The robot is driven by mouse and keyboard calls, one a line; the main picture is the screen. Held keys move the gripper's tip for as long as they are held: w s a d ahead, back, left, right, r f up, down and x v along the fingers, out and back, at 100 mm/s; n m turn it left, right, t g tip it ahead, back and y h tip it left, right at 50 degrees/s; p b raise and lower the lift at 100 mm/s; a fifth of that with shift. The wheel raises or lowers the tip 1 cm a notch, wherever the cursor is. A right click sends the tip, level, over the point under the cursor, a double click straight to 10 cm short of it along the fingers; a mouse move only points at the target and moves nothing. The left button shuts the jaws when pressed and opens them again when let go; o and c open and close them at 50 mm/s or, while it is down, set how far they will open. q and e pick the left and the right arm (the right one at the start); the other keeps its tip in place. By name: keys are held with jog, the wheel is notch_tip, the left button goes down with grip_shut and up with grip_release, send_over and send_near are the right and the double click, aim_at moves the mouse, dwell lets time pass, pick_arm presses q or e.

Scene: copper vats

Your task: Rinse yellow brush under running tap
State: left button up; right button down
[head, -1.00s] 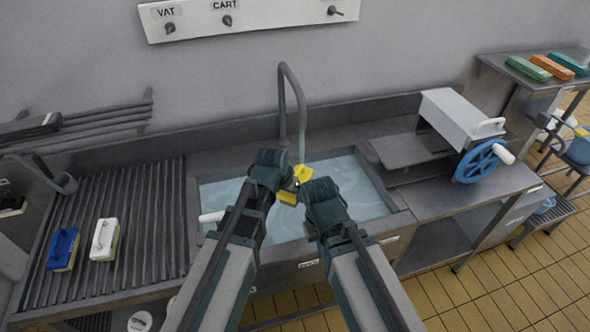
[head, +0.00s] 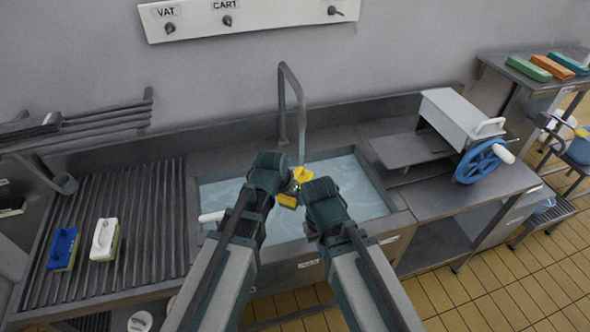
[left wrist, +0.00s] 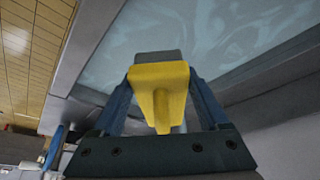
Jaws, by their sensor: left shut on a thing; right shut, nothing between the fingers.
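The yellow brush (head: 303,174) is over the sink (head: 355,180), just below the tap (head: 291,92), whose spout hangs over the basin. A pale stream of water (head: 301,148) falls from the spout toward the brush. My left gripper (head: 285,184) is shut on the brush. In the left wrist view the yellow brush (left wrist: 160,82) sits between the two blue fingers, with a grey part behind it. My right gripper (head: 318,190) is shut and empty, close to the right of the brush; its fingertips are mostly hidden.
A ribbed drainboard (head: 140,215) on the left holds a blue brush (head: 62,246) and a white brush (head: 104,238). A white machine with a blue wheel (head: 480,160) stands right of the sink. A panel with VAT and CART knobs (head: 245,18) is on the wall.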

dwell(0.6)
pick_arm(q)
jog(key=shift+s+a+r+p, duration=0.1)
jog(key=shift+s+r+p, duration=0.95)
jog(key=shift+s, duration=0.2)
jog(key=shift+s+a+r+p, duration=0.1)
jog(key=shift+s+r+p, duration=0.9)
jog(key=shift+s, duration=0.25)
